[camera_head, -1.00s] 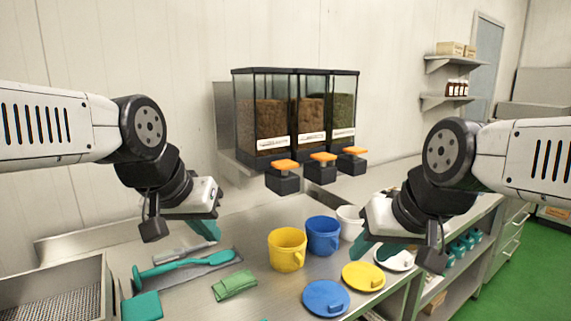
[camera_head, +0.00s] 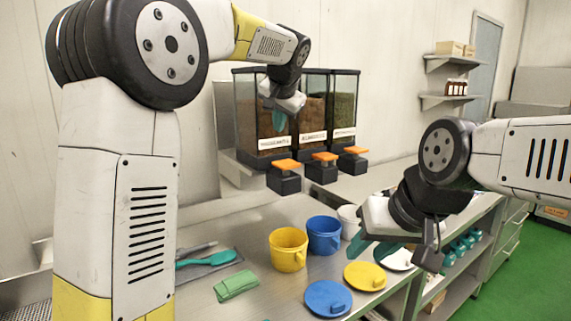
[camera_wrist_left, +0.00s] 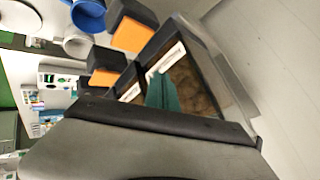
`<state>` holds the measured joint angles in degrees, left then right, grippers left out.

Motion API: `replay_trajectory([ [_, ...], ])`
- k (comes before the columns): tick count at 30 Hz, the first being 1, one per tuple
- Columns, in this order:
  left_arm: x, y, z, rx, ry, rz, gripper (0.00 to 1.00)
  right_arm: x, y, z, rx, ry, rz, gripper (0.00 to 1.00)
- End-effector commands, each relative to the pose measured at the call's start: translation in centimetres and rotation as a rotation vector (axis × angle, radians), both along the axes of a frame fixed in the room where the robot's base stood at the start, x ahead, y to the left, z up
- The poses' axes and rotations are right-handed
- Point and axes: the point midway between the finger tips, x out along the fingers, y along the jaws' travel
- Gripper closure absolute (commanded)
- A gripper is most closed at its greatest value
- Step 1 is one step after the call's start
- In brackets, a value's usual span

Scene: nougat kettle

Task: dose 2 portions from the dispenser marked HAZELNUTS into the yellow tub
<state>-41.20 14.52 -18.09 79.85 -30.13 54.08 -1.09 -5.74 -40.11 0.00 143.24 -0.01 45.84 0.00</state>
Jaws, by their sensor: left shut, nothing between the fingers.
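The dispenser at the left of the row (camera_head: 252,105) has a clear front, brown contents and a small label that seems to read HAZELNUTS. Its orange lever (camera_head: 285,165) sits on a black outlet; the lever also shows in the left wrist view (camera_wrist_left: 133,36). The yellow tub (camera_head: 288,252) stands upright and open on the table, below and in front of the outlets. My left gripper (camera_head: 279,121) is shut and empty, raised in front of the left dispenser's clear front, above its lever. My right gripper (camera_head: 374,250) is open and empty above the table's right part.
Two more dispensers (camera_head: 313,105) adjoin on the right. A blue tub (camera_head: 323,235) and a white tub (camera_head: 348,222) stand beside the yellow one. A yellow lid (camera_head: 364,277), blue lid (camera_head: 327,298), green cloth (camera_head: 236,283) and teal spoon (camera_head: 207,258) lie on the table.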

Motion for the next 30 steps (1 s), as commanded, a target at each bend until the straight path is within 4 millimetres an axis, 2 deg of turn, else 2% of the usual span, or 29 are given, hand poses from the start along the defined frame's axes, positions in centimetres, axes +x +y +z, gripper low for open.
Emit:
replay_trajectory([
  [1,0.6,-1.0,0.2,0.02,-0.012,-0.009,1.0,0.0,0.0,0.0,0.0,0.0,0.0,0.64],
  [6,1.5,-2.2,0.8,0.053,-0.034,-0.018,1.0,0.0,0.0,0.0,0.0,0.0,0.0,0.64],
  [19,1.6,-2.3,0.6,0.055,-0.035,-0.019,1.0,0.0,0.0,0.0,0.0,0.0,0.0,0.64],
  [23,1.6,-2.3,-0.3,0.056,-0.033,-0.02,1.0,0.0,0.0,0.0,0.0,0.0,0.0,0.64],
  [30,1.6,-2.3,-3.6,0.056,-0.033,-0.02,1.0,0.0,0.0,0.0,0.0,0.0,0.0,0.64],
])
